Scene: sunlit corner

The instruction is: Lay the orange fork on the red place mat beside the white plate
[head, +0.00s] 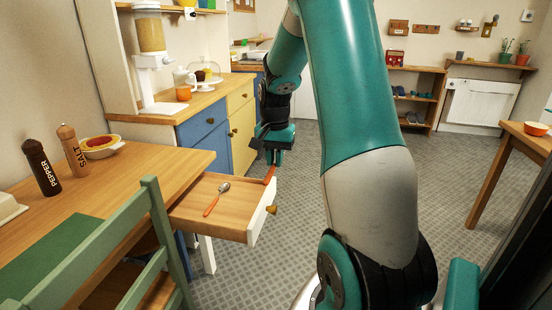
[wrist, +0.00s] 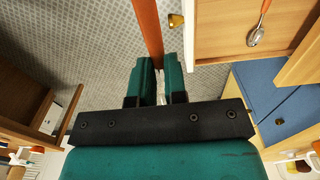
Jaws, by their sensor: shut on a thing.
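My gripper (head: 279,157) is shut on the orange fork (head: 269,174), above the floor just beyond the open drawer (head: 181,211). In the wrist view the fork's orange handle (wrist: 147,28) sticks out past the fingers (wrist: 161,82). A bit of pale metal shows between them, and its tines cannot be made out. A spoon with an orange handle (head: 212,204) lies in the drawer; it also shows in the wrist view (wrist: 257,30). I see no red place mat and no white plate in either view.
The wooden table (head: 128,175) at left bears a green mat (head: 65,246), a pepper mill (head: 42,167), a salt mill (head: 73,151) and a bowl (head: 101,147). A green chair (head: 160,225) stands before it. Blue and yellow cabinets (head: 205,127) stand behind. Grey floor is clear beyond the drawer.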

